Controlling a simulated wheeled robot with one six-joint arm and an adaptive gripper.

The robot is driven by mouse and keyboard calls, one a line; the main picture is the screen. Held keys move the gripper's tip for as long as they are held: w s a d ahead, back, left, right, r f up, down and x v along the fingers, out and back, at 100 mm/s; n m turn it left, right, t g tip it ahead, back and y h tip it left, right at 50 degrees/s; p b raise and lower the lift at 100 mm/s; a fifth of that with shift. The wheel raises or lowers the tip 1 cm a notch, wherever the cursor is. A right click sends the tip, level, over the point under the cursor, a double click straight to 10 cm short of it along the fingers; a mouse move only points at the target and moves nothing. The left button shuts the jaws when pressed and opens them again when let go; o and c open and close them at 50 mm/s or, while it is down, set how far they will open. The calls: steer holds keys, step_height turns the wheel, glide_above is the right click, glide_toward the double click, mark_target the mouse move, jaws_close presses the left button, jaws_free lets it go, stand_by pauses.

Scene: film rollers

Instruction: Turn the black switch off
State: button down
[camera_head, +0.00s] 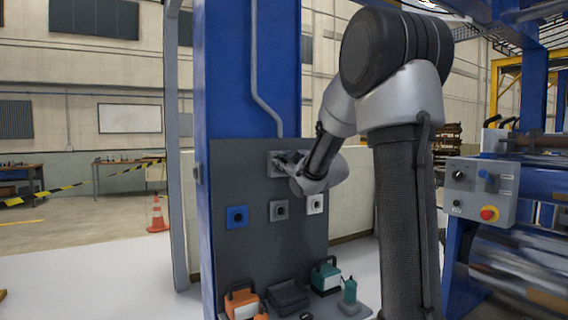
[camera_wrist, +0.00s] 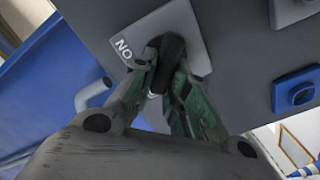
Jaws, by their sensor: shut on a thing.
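The black switch (camera_wrist: 172,48) sits on a light grey square plate (camera_wrist: 199,52) on the dark panel. A white label with the letters "ON" shows on the plate beside it in the wrist view, turned by the camera's tilt. My gripper (camera_wrist: 162,76) is shut on the black switch, with one finger on each side of it. The fingers hide part of the knob. In the head view my gripper (camera_head: 287,163) is at the upper plate (camera_head: 270,170) of the panel and covers the switch.
Below on the dark panel (camera_head: 250,250) are a blue switch (camera_head: 237,217), a grey one (camera_head: 279,210) and a white one (camera_head: 315,204). Orange and teal devices stand on a shelf underneath. A control box (camera_head: 480,190) with a red button is at right. A conduit (camera_head: 255,60) runs above.

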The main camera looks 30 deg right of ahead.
stand_by(0.3)
steer(key=c, duration=1.4)
jaws_free()
steer(key=s, duration=1.2)
steer(key=shift+d, duration=0.15)
